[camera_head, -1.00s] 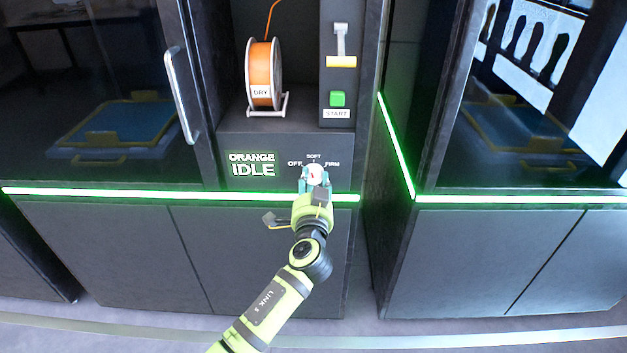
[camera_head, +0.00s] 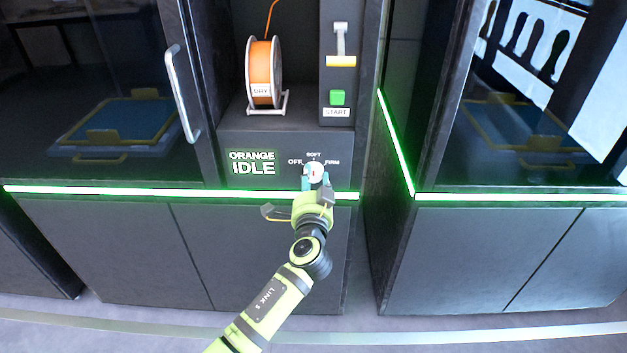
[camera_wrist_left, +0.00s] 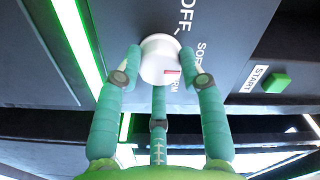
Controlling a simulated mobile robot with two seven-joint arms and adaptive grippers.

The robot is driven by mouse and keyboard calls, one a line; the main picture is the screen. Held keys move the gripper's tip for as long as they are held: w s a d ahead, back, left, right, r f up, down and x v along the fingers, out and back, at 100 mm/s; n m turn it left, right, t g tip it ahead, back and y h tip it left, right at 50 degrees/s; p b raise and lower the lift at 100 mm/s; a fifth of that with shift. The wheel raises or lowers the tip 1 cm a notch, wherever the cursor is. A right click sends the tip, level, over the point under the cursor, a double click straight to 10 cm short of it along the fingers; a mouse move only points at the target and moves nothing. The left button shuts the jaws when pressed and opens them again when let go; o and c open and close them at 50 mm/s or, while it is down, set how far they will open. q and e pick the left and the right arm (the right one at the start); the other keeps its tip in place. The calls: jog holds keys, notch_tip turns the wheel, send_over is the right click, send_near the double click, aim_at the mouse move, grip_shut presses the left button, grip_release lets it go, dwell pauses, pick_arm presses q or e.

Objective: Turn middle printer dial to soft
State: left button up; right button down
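The white round dial (camera_head: 315,172) sits on the dark printer front, with the labels OFF at its left, SOFT above and FIRM at its right. My left gripper (camera_head: 315,178) is at the dial from below, its teal fingers on either side of it. The wrist view shows the dial (camera_wrist_left: 158,55) between the two side fingertips (camera_wrist_left: 160,58), which appear to touch it, with a third finger below. A red mark on the dial faces the SOFT and FIRM side; its exact setting is hard to tell. My right gripper is not in view.
Above the dial are an orange spool (camera_head: 263,75) labelled DRY, a green START button (camera_head: 337,97) and a lever with a yellow end (camera_head: 341,61). A display (camera_head: 252,163) reads ORANGE IDLE. A door handle (camera_head: 181,95) stands out at the left.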

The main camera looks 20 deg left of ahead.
pick_arm(q)
jog(key=o, duration=0.4)
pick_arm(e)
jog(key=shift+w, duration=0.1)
pick_arm(q)
jog(key=v, duration=1.2)
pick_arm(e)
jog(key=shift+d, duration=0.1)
